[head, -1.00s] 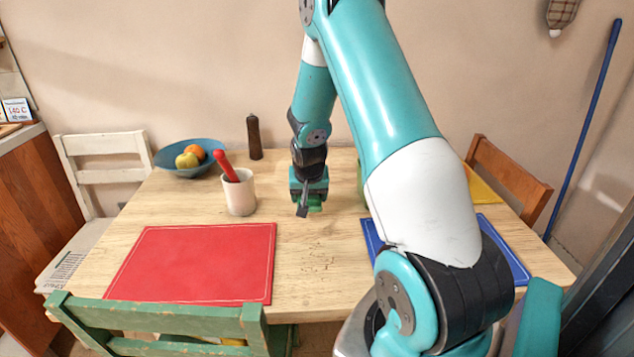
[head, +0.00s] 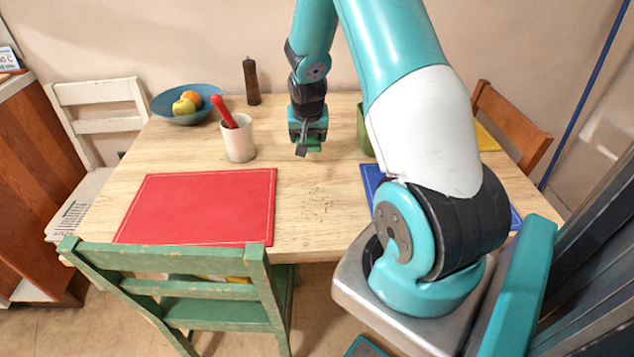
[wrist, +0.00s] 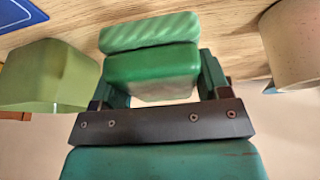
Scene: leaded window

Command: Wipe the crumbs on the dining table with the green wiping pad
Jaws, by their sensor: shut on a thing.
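My gripper (head: 308,150) points down over the middle of the dining table (head: 200,155). It is shut on the green wiping pad (head: 314,144), which also shows between the fingers in the wrist view (wrist: 152,65). The pad has a ribbed lower layer facing the wood. I cannot tell whether it touches the table. Dark crumbs (head: 322,198) lie scattered on the bare wood, nearer the front edge than my gripper.
A white cup (head: 239,140) with a red-handled tool stands left of my gripper. A green container (head: 364,132) stands close on the right. A red placemat (head: 200,205) lies front left and a blue placemat (head: 370,178) right. A fruit bowl (head: 172,112) and pepper mill (head: 251,85) stand behind.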

